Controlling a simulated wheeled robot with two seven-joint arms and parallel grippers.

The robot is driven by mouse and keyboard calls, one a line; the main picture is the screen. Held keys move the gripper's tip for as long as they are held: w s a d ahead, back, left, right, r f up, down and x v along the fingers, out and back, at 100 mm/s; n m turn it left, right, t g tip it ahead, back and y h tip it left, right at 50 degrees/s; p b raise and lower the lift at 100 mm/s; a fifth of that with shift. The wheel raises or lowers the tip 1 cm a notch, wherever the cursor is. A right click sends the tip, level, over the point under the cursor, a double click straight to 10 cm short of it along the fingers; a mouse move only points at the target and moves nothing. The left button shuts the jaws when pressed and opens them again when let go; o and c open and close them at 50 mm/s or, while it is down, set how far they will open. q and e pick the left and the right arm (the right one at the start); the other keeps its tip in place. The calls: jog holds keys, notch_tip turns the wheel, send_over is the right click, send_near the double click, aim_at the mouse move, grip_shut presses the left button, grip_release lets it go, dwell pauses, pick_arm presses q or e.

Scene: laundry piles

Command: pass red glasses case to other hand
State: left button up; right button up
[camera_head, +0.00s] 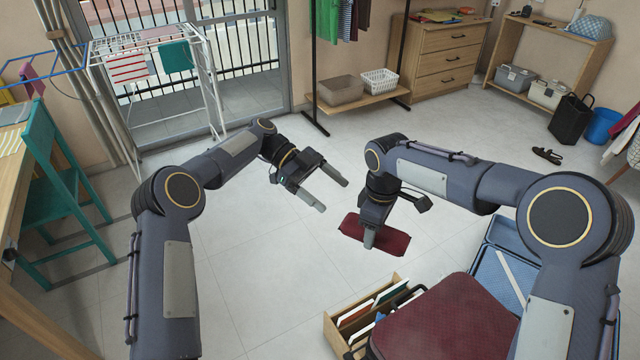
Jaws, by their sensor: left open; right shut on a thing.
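The red glasses case (392,240) is a dark red oblong in the middle of the head view. My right gripper (369,240) is shut on it, and a finger covers part of its left half. The case is held up in the air above the floor. My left gripper (335,193) is open and empty, to the left of the case and a little higher in the picture. Its two fingers point right, toward the case, with a clear gap between them and it.
A dark red cushioned seat (450,325), a wooden file box (345,335) and an open blue suitcase (500,275) are below. A teal chair (60,190) and a drying rack (150,70) stand left. The tiled floor (250,270) between is clear.

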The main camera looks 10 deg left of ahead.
aim_at(343, 235)
jog(key=shift+a, duration=0.1)
jog(key=a+f, duration=0.1)
jog(key=a, duration=0.1)
jog(key=a+f, duration=0.3)
jog(key=a, duration=0.1)
jog(key=shift+a+f, duration=0.3)
jog(key=shift+f, duration=0.1)
jog(key=shift+a+f, duration=0.15)
pick_arm(q)
jog(key=s+a+f+t+y, duration=0.1)
jog(key=a+f+t+y, duration=0.1)
jog(key=a+y, duration=0.3)
jog(key=s+d+f+h, duration=0.1)
jog(key=s+d+f, duration=0.1)
jog(key=d+f, duration=0.4)
jog(key=shift+s+d+f+n, duration=0.25)
jog(key=shift+s+f+n, duration=0.1)
jog(key=shift+f, duration=0.4)
jog(key=c, duration=1)
pick_arm(e)
jog(key=shift+a, duration=0.1)
pick_arm(q)
jog(key=o, duration=1)
